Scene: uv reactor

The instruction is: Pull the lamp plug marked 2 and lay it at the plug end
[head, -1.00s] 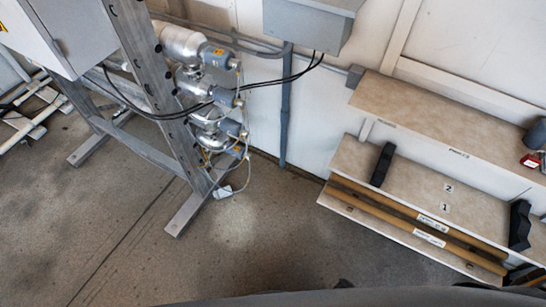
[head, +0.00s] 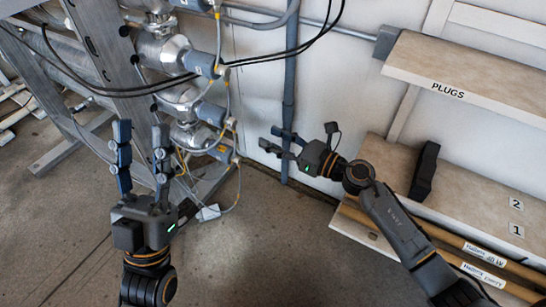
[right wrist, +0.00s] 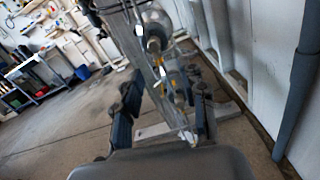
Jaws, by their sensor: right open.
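Silver reactor tubes end in grey-blue lamp plugs, stacked one above another, with an upper plug (head: 203,63), a middle plug (head: 210,113) and a lower plug (head: 221,150). I cannot read which is marked 2. Thin cables run from them. The upper shelf (head: 462,68) at right bears the word PLUGS on its left part. My left gripper (head: 141,132) is open and empty in front of the metal frame, left of the plugs. My right gripper (head: 267,138) is open and empty, right of the plugs, pointing left. In the right wrist view, the reactor shows between its fingers (right wrist: 164,100).
A lower shelf (head: 465,205) carries a dark rest (head: 424,171) and labels 1 and 2. Brown labelled sleeves (head: 440,245) lie along its front. Black cables (head: 270,60) cross near the upper plug. A grey conduit (head: 289,90) stands behind my right gripper.

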